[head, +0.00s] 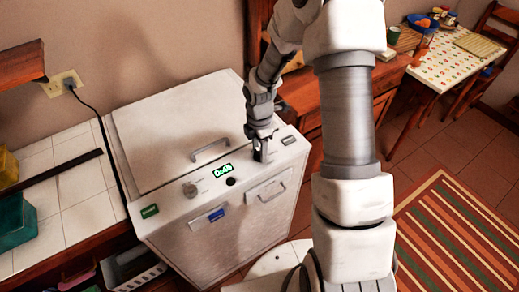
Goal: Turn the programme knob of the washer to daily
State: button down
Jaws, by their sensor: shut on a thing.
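The white washer (170,130) stands in the middle left, with a sloping control panel along its front top edge. My gripper (262,149) points down at the right part of the panel. It is shut on the programme knob (260,157), which my fingers mostly hide. The knob's pointer and any programme marks around it are too small to read.
The lid has a raised handle (210,149). A tiled counter (75,205) adjoins on the left; a wooden desk (310,100) stands behind right.

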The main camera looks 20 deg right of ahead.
jog(key=m+b, duration=0.1)
jog(key=m, duration=0.4)
jog(key=shift+f+b, duration=0.1)
jog(key=shift+b, duration=0.3)
jog(key=m+b, duration=0.1)
jog(key=m, duration=0.3)
jog(key=shift+b, duration=0.35)
jog(key=m+b, duration=0.1)
jog(key=m, duration=0.4)
jog(key=shift+m+b, duration=0.4)
jog(key=m+b, duration=0.1)
jog(key=m, duration=0.3)
jog(key=shift+c, duration=1.8)
grip_release()
